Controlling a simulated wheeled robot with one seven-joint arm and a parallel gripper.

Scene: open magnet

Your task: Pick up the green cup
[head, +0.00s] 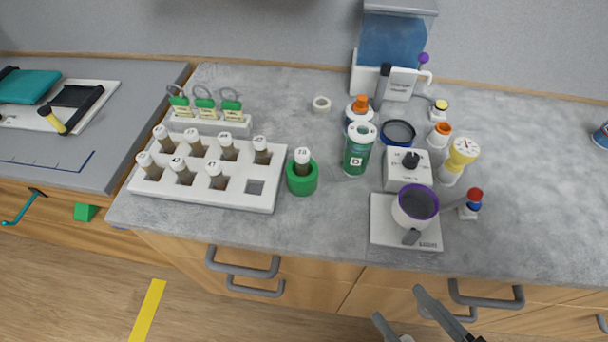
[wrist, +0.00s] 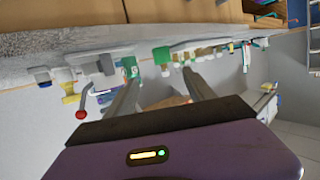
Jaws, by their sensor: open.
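A short green cup (head: 301,182) stands on the grey counter between the white vial rack and the green-and-white bottle. A brown vial with a pale cap, marked with a number, stands upright in it. In the wrist view, which is upside down, the green cup (wrist: 161,54) appears small and distant, between the fingers. My gripper (head: 398,305) is open and empty in front of the counter's front edge, low and right of the cup and well apart from it. Its two fingers (wrist: 161,76) also show in the wrist view with nothing between them.
The white rack (head: 215,192) with several vials stands close left of the cup. The bottle marked D (head: 357,158) stands close right. A purple-rimmed pot (head: 415,206) sits on a white scale (head: 385,232) farther right. Drawer handles (head: 243,264) stick out below. Counter in front of the cup is clear.

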